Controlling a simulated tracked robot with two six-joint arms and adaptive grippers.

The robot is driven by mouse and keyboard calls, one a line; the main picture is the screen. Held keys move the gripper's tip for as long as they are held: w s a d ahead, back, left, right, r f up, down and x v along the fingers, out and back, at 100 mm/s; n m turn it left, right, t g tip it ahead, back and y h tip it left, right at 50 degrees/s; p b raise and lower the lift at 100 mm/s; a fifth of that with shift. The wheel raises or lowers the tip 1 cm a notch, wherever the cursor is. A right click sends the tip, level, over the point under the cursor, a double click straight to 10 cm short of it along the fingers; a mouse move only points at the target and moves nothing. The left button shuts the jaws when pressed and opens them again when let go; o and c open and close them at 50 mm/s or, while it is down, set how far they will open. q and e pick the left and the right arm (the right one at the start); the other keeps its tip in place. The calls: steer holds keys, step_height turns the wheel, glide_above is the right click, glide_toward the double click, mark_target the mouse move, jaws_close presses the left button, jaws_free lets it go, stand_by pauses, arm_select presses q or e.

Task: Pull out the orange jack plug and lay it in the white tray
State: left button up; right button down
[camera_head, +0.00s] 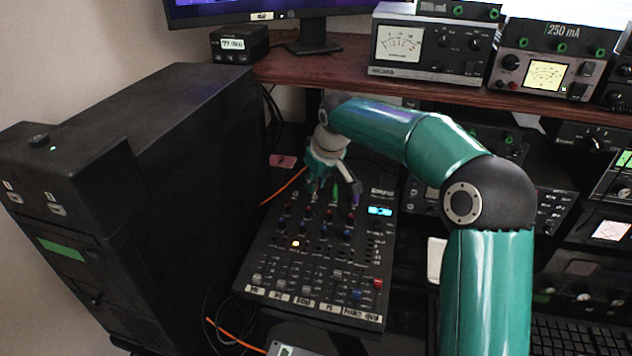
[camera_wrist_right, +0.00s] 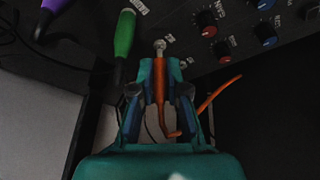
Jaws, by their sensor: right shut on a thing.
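My right gripper (camera_head: 322,182) is over the far left edge of the black mixer (camera_head: 320,265). In the wrist view its fingers (camera_wrist_right: 160,80) are shut on the orange jack plug (camera_wrist_right: 159,78). A silver round end (camera_wrist_right: 160,46) shows beyond the fingertips, against the mixer panel; I cannot tell whether it is in its socket or just clear of it. The orange cable (camera_wrist_right: 222,92) curves from the plug to the right. A pale, flat thing (camera_head: 436,259) right of the mixer, partly behind my arm, may be the white tray. My left gripper is not in view.
Beside the orange plug are a green plug (camera_wrist_right: 124,32) and a purple plug (camera_wrist_right: 53,5). Knobs (camera_wrist_right: 206,23) stand close on the right. A tall black case (camera_head: 150,190) stands left of the mixer, and a wooden shelf (camera_head: 330,70) with meters runs behind.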

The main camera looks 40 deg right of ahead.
steer(key=shift+s+a+r+p, duration=0.1)
steer(key=shift+r+p, duration=0.8)
steer(key=shift+r, duration=0.15)
steer(key=shift+a+r+p, duration=0.1)
steer(key=shift+r+p, duration=0.75)
steer(key=shift+r, duration=0.15)
